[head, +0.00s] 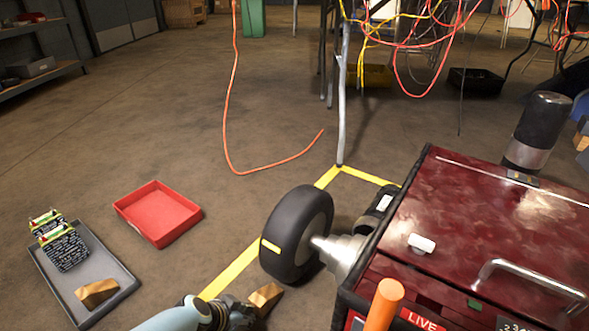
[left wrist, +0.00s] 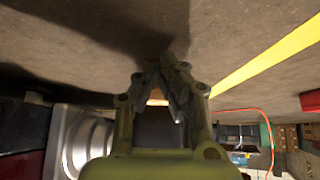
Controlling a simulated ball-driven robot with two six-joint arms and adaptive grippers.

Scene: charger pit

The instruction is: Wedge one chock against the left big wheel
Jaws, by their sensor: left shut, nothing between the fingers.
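The left big wheel (head: 297,232) is black with a pale hub and a yellow mark, and stands at the left side of the dark red cart (head: 490,235). A tan wedge-shaped chock (head: 266,297) lies on the floor just in front of the wheel's near side; whether they touch is hard to tell. My left gripper (head: 238,313) is low at the bottom edge, beside the chock. In the left wrist view its fingers (left wrist: 164,68) are shut together with nothing held. A second tan chock (head: 97,292) lies in the grey tray (head: 122,268). My right gripper is out of view.
A red bin (head: 158,212) and dark battery-like blocks (head: 62,245) in the tray are at left. Yellow tape (head: 232,270) runs along the floor by the wheel. An orange cable (head: 228,145) hangs down and lies beyond it. Open floor lies between bin and wheel.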

